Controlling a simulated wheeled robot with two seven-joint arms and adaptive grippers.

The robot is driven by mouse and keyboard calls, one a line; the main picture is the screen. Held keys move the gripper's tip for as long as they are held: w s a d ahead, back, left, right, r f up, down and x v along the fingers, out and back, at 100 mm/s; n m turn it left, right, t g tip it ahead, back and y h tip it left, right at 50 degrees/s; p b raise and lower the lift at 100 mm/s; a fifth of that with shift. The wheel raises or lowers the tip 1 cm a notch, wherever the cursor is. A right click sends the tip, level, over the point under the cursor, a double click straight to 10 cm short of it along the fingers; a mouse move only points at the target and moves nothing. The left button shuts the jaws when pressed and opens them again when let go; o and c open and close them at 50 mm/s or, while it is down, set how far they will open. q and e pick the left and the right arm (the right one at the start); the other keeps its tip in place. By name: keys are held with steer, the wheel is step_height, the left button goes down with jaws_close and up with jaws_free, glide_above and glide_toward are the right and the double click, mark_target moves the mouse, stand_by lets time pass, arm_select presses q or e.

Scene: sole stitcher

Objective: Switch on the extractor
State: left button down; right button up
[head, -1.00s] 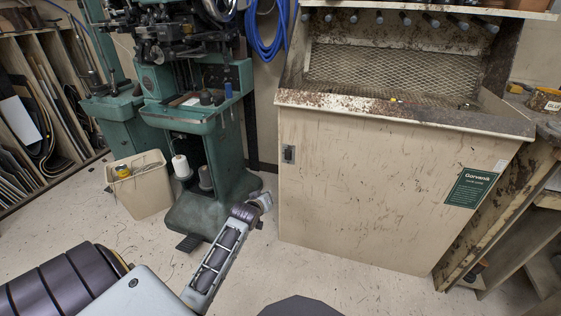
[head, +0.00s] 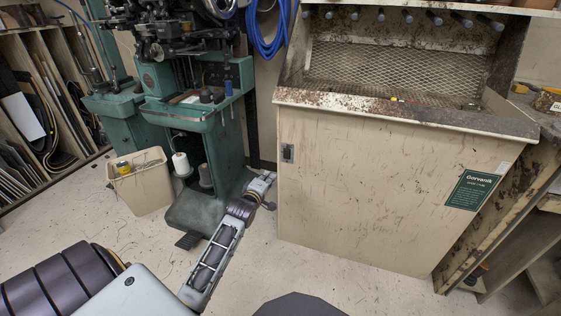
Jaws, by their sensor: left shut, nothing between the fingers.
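The extractor (head: 365,200) is a beige cabinet with dark scuffs, a green label and a wire-mesh hood (head: 400,75) above it. A small dark switch plate (head: 288,153) sits at the upper left of its front panel. Its on or off position is too small to tell. My left gripper (head: 270,178) is shut and empty. It is in front of the green machine, just left of the cabinet's left edge and a little below the switch plate, apart from the switch in the picture. My right gripper is not in view.
A green stitching machine (head: 205,120) stands left of the extractor. A cream bin (head: 141,187) stands beside it. Leather sheets lean in a rack (head: 35,120) at far left. A wooden bench (head: 510,215) adjoins the cabinet's right side. The floor (head: 345,283) in front is open.

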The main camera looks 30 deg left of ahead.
arm_select(q)
steer(key=shift+r+n, duration=0.35)
steer(key=shift+n, duration=0.85)
steer(key=shift+w, duration=0.2)
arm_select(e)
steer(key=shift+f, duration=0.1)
arm_select(q)
steer(key=b, duration=0.3)
glide_toward(286, 154)
steer(key=shift+a+f, duration=0.75)
steer(key=shift+f, duration=0.3)
steer(key=shift+b+x, duration=1.4)
steer(key=shift+x, duration=1.8)
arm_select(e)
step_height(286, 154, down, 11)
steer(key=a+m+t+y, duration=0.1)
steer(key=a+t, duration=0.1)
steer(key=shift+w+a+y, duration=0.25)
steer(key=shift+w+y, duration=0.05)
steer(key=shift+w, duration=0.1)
arm_select(q)
steer(key=shift+w+r, duration=0.1)
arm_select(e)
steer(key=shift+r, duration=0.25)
